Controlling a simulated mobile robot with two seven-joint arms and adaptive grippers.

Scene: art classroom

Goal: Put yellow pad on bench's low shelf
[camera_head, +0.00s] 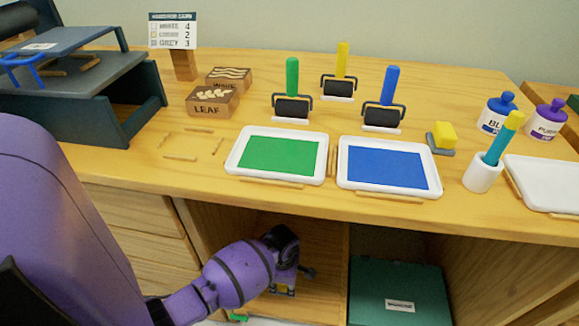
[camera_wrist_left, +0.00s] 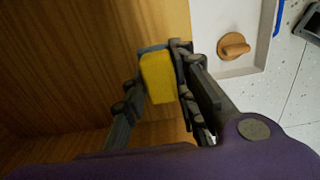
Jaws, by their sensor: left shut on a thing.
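A yellow pad (camera_wrist_left: 157,78) with a grey backing is between the fingers of my left gripper (camera_wrist_left: 160,85) in the left wrist view. The fingers are shut on its sides. In the head view, my left gripper (camera_head: 284,278) reaches into the left open bay under the bench top, over the wooden low shelf (camera_head: 322,268). The held pad is mostly hidden there. In the wrist view, wooden surface lies behind the pad; I cannot tell whether the pad touches it. A similar yellow block on a grey base (camera_head: 444,136) stands on the bench top (camera_head: 250,191). My right gripper is not in view.
A dark green box (camera_head: 400,290) fills much of the right bay, past a wooden divider (camera_head: 348,275). Ink trays (camera_head: 278,180) and rollers stand above on the top. In the wrist view, a pale tray (camera_wrist_left: 225,75) with a wooden knobbed piece (camera_wrist_left: 233,46) lies beyond the shelf edge.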

